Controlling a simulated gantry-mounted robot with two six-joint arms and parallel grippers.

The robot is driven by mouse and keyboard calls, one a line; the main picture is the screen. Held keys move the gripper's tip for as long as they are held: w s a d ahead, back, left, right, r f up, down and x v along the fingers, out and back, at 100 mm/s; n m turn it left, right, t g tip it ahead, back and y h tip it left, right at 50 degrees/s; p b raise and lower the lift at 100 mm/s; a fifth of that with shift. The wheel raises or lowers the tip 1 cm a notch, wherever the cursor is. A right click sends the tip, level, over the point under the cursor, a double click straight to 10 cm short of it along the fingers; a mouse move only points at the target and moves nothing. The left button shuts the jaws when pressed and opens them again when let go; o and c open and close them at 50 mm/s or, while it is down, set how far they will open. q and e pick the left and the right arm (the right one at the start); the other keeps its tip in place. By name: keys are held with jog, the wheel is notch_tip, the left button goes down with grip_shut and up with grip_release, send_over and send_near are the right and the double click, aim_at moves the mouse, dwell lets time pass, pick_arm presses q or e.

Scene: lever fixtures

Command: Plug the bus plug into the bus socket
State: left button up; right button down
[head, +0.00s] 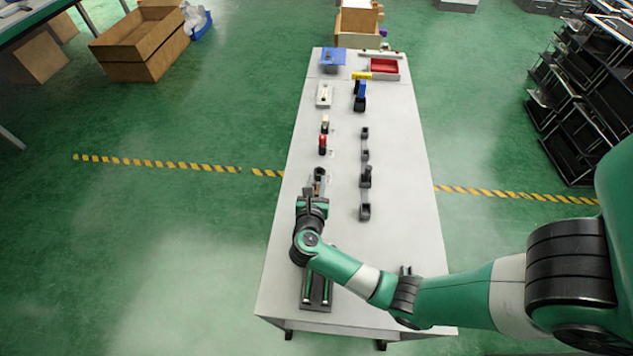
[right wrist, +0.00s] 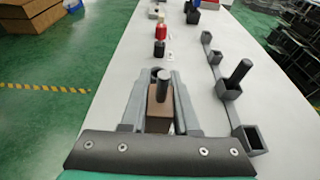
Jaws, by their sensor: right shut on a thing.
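My right gripper (head: 315,192) is over the left side of the white table, shut on a brown block (right wrist: 158,110). A dark round peg (right wrist: 162,77) shows at the block's far end; I cannot tell whether it is part of the block. I take the brown block as the bus plug, but no label shows. To the right stands a row of grey square sockets, including a near empty one (right wrist: 252,140) and one with a dark upright peg (right wrist: 238,72). The head view shows this near socket too (head: 365,212). Which is the bus socket I cannot tell. My left gripper is not in view.
A dark fixture with green bars (head: 316,288) lies below my arm. The table's right strip is clear.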

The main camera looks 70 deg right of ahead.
aim_at(316, 191)
jog(key=shift+f+b, duration=1.85)
jog(key=shift+f, duration=0.35)
jog(key=c, duration=0.6)
grip_release()
jog(key=shift+r, duration=0.1)
jog(key=p+v, duration=0.2)
jog(key=v, duration=0.9)
jog(key=shift+s+a+r, duration=0.1)
jog(key=shift+a+r, duration=0.05)
jog(key=shift+a, duration=0.1)
jog(key=shift+d, duration=0.1)
